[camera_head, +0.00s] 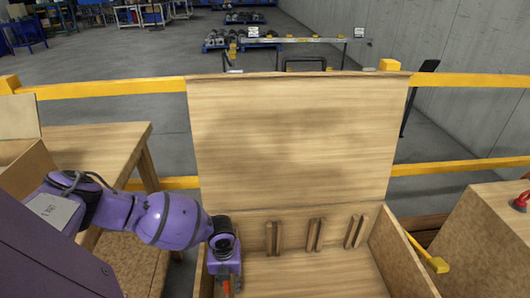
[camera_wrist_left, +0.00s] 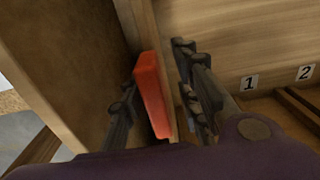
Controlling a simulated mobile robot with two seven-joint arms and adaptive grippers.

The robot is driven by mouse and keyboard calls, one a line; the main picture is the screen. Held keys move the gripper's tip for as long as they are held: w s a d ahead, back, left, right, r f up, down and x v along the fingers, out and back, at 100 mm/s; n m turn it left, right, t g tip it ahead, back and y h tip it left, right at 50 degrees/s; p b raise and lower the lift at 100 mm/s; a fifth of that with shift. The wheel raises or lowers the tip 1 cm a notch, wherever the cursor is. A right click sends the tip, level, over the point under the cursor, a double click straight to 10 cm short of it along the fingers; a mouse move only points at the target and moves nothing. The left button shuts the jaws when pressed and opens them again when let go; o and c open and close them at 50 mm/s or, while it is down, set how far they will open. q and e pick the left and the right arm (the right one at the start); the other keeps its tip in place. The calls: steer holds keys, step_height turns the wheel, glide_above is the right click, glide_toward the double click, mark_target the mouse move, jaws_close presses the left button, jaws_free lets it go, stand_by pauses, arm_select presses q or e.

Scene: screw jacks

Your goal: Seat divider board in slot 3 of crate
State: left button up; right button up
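The open wooden crate (camera_head: 340,272) stands at the bottom middle of the head view. Its inner back wall has three slat pairs; the right-hand pair (camera_head: 355,231) is the third from the left. Labels 1 (camera_wrist_left: 249,83) and 2 (camera_wrist_left: 305,72) show in the left wrist view. My left gripper (camera_head: 227,284) points down at the crate's left side. Its fingers (camera_wrist_left: 160,100) stand apart on either side of a red grip piece (camera_wrist_left: 153,95), with a gap on the right. The piece sits along a wooden edge; I cannot tell whether that is the divider board or crate wall.
The crate's raised lid (camera_head: 297,135) stands behind it. A wooden table (camera_head: 95,145) is at left and a wooden block with a red-topped item (camera_head: 521,201) at right. A yellow rail (camera_head: 110,88) runs behind. The crate floor's middle and right look clear.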

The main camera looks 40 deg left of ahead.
arm_select(q)
steer(key=f, duration=0.4)
steer(key=shift+s, duration=0.3)
jaws_close()
